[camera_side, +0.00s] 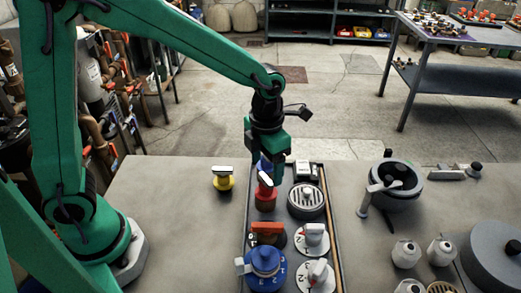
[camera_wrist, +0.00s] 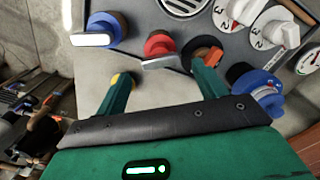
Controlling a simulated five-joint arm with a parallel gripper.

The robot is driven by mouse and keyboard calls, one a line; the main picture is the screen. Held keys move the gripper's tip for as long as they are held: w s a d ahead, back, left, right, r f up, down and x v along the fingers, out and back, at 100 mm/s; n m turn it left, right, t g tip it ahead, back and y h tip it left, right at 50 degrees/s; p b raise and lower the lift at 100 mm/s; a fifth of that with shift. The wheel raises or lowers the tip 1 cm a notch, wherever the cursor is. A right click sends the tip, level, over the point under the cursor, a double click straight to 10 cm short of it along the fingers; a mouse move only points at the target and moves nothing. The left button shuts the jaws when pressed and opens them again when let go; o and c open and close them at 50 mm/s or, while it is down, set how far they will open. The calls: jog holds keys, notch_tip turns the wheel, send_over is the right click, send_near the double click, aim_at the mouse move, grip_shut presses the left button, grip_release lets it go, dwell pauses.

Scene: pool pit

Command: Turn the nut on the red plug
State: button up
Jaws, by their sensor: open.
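The red plug (camera_side: 266,198) stands upright on the panel in the side view, with a pale lever-like bar across its top. In the wrist view its red body (camera_wrist: 158,44) lies just beyond the gap between my fingertips, with the grey bar (camera_wrist: 163,62) on its near side. I cannot tell the nut apart from the red body. My gripper (camera_wrist: 162,76) is open and empty, its two green fingers spread wide. In the side view my gripper (camera_side: 268,158) points down, above and behind the red plug. Its fingertips are partly hidden there.
A blue plug (camera_wrist: 110,28) stands beside the red one, and a yellow plug (camera_side: 222,180) stands left of the panel. An orange-handled valve (camera_side: 268,230), a large blue valve (camera_side: 264,264), white dials (camera_side: 313,238) and a round grille (camera_side: 306,199) crowd the panel.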

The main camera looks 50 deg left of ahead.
aim_at(266, 178)
jog(key=shift+r, duration=2.2)
jog(key=s+a+r+m+t, duration=0.2)
jog(key=s+a+r+m, duration=0.2)
jog(key=m, duration=1.3)
jog(key=s+a+r+m+t, duration=0.3)
jog(key=s+a+m, duration=0.5)
jog(key=m, duration=0.8)
jog(key=shift+s+a+r+m, duration=0.3)
jog(key=shift+s+r+m, duration=0.15)
jog(key=shift+s, duration=0.6)
